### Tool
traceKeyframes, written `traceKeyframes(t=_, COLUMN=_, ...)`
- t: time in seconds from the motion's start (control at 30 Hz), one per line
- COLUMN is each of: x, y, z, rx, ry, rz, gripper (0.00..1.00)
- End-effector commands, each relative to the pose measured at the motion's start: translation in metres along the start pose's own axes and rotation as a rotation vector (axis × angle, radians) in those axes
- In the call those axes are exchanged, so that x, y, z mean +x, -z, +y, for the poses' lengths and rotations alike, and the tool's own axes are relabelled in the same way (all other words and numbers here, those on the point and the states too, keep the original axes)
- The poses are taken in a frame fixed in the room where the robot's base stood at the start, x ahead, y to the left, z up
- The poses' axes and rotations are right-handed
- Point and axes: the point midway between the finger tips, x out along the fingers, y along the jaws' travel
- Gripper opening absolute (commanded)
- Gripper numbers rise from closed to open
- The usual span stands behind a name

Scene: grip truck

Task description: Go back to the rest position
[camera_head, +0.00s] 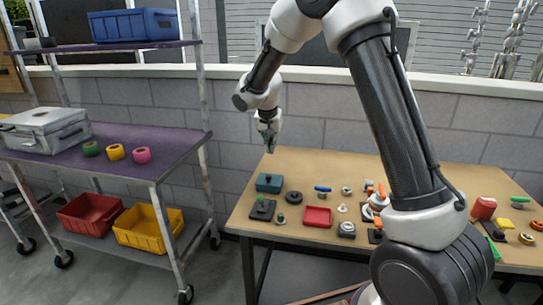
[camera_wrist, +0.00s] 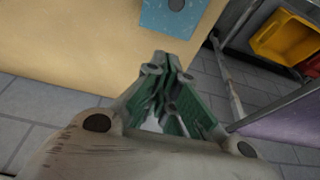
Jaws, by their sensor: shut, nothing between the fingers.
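My gripper (camera_head: 268,140) hangs from my raised arm in the head view, pointing down above the back left corner of the wooden table (camera_head: 330,160). In the wrist view my gripper (camera_wrist: 172,60) shows its green-padded fingers drawn together with nothing between them. A teal block (camera_head: 269,182) with a dark hole lies on the table below and in front of my gripper. The same teal block shows at the top of the wrist view (camera_wrist: 160,20), apart from the fingers.
Small parts and a red tray (camera_head: 318,217) cover the table. A cart (camera_head: 170,150) at left holds a grey case (camera_head: 45,128), three rolls and red (camera_head: 90,214) and yellow (camera_head: 148,228) bins. A blue crate (camera_head: 134,25) stands on its upper shelf. A floor gap separates cart and table.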

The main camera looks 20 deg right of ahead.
Motion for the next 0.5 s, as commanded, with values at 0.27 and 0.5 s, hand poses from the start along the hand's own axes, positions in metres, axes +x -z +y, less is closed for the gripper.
traceKeyframes(t=0.27, x=-0.01, y=-0.006, z=0.007, rx=-0.148, ry=-0.023, rz=-0.023, gripper=0.0)
traceKeyframes(t=0.5, x=-0.026, y=-0.076, z=0.076, rx=-0.458, ry=-0.084, rz=-0.209, gripper=0.0)
